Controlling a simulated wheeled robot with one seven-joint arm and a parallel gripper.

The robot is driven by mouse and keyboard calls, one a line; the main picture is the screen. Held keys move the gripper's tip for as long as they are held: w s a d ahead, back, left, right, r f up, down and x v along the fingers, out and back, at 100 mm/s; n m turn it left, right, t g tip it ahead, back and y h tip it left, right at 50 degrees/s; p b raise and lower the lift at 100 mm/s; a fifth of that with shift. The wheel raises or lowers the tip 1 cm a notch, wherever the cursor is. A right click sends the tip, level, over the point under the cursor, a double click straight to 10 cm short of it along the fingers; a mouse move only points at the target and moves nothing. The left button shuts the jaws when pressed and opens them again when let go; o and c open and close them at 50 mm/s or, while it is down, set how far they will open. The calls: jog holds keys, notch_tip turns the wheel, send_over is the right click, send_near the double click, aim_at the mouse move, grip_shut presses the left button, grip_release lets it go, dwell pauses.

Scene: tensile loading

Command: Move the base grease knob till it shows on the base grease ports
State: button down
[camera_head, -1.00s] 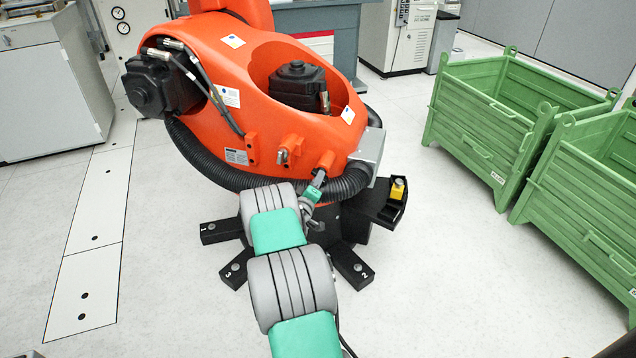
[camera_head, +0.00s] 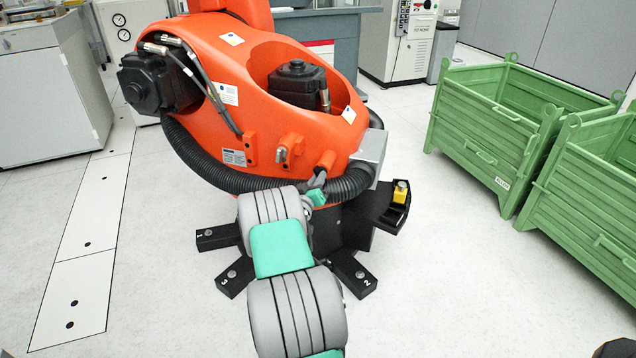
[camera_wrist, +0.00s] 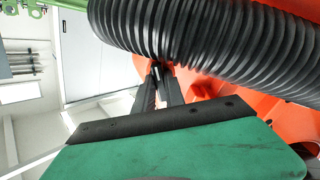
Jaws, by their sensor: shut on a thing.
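My gripper (camera_wrist: 161,72) shows in the wrist view with its two dark fingers converging, shut on a small dark piece at the tips, mostly hidden by the fingers. I cannot tell for sure whether this piece is the base grease knob. The tips are just below a black corrugated hose (camera_wrist: 215,40), in front of the orange robot body (camera_wrist: 275,107). In the head view, my arm reaches to the lower front of the orange robot (camera_head: 250,110), below its fittings. My fingertips and the base grease ports cannot be made out there.
The corrugated hose (camera_head: 220,180) wraps around the orange robot's lower body, close to my gripper. Black feet (camera_head: 354,274) spread on the floor. A yellow-topped piece (camera_head: 400,191) stands on a black bracket at right. Green crates (camera_head: 490,140) stand further right. The left floor is clear.

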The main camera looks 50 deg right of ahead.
dwell(0.3)
jog(key=c, duration=1.7)
grip_release()
jog(key=shift+a, duration=0.1)
jog(key=p+v, duration=0.1)
jog(key=v, duration=0.6)
jog(key=shift+s+a, duration=0.15)
jog(key=shift+a, duration=0.15)
